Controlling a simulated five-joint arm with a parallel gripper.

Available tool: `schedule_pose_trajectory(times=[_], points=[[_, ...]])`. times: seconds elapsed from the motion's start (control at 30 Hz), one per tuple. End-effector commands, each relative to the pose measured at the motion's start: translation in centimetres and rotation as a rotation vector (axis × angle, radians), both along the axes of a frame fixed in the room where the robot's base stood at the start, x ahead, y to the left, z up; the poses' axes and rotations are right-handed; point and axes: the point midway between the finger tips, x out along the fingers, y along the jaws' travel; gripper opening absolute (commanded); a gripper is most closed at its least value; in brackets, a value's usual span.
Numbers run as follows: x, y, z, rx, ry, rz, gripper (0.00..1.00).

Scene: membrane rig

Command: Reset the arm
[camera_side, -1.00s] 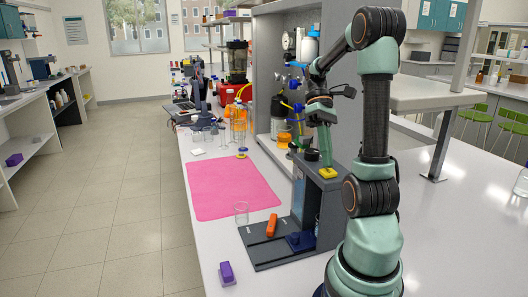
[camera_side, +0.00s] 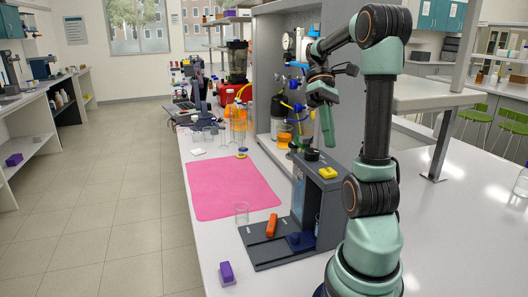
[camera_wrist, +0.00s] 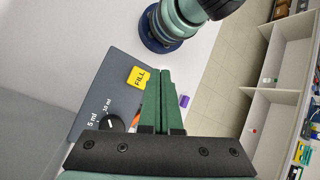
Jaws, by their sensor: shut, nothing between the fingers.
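My gripper (camera_side: 331,147) is shut and empty in the side view, raised above the grey membrane rig (camera_side: 267,252). The yellow button (camera_side: 328,173) on top of the rig is below the fingertips, with a gap between. In the wrist view my green fingers (camera_wrist: 165,72) lie together. The yellow button there reads FILL (camera_wrist: 138,77), just left of the fingertips. A black knob (camera_wrist: 111,122) sits by the 5 ml and 10 ml marks; it also shows in the side view (camera_side: 312,154).
An orange piece (camera_side: 272,225) sits on the rig's base. A clear beaker (camera_side: 241,213) stands by the pink mat (camera_side: 230,187), and a purple-topped block (camera_side: 227,271) is at the front. Bottles and a grey panel (camera_side: 280,50) stand behind. The bench at right is clear.

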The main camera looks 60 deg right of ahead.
Motion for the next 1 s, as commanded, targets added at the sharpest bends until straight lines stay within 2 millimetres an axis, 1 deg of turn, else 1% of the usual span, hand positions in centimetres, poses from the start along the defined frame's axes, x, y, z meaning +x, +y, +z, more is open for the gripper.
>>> schedule_pose_trajectory(times=[0.17,0.77,0.87,0.97,1.0], points=[[0.0,0.0,0.6,0.001,0.001,0.000,0.00],[0.1,0.2,0.5,-0.007,-0.001,0.005,0.00],[1.0,0.9,0.1,-0.056,-0.016,0.028,0.00],[3.0,2.4,-0.7,-0.164,-0.060,0.074,0.00],[4.0,3.3,-1.2,-0.219,-0.090,0.096,0.00]])
